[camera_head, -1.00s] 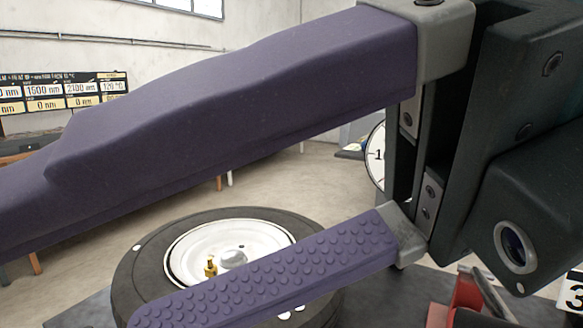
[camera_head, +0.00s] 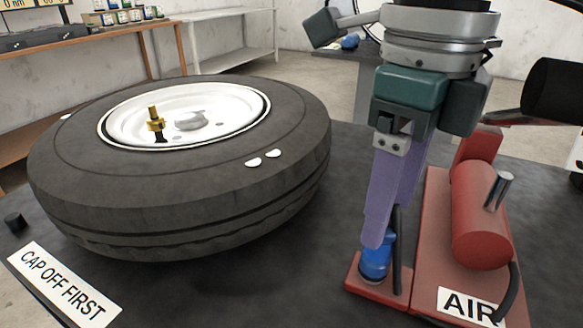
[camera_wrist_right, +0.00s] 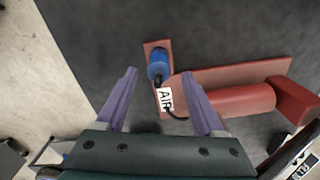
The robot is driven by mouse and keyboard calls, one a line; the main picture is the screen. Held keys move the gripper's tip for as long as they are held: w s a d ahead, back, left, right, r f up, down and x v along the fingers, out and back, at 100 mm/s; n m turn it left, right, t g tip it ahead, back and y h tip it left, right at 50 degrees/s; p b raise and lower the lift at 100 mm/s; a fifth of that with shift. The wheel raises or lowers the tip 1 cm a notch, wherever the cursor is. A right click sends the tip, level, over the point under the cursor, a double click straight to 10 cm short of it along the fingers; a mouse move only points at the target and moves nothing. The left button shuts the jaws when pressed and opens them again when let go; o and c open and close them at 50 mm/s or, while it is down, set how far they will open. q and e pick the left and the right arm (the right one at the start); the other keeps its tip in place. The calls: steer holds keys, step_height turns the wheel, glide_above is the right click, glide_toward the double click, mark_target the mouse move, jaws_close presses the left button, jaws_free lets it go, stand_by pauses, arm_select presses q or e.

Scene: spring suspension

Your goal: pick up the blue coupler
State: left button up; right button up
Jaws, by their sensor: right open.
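The blue coupler (camera_head: 376,265) stands upright on a small red base at the front of the red air unit, in the head view. My right gripper (camera_head: 378,243) points down over it, and its purple finger hides the coupler's upper part. In the right wrist view the coupler (camera_wrist_right: 158,66) shows between the two spread fingers of the right gripper (camera_wrist_right: 157,73), near the fingertips. The gripper is open and nothing is held. I cannot tell how deep the fingertips are beside the coupler. My left gripper is not in view.
A large tyre (camera_head: 110,205) with a white wheel and brass valve (camera_head: 155,118) lies to the left. The red air unit (camera_head: 490,225) with its cylinder and hose stands right of the coupler. A sign (camera_head: 65,284) reads CAP OFF FIRST. Dark tabletop is bare between tyre and coupler.

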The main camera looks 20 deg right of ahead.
step_height(320, 180, down, 4)
steer(key=shift+r, duration=0.15)
steer(key=shift+c, duration=0.2)
jaws_close()
stand_by(0.5)
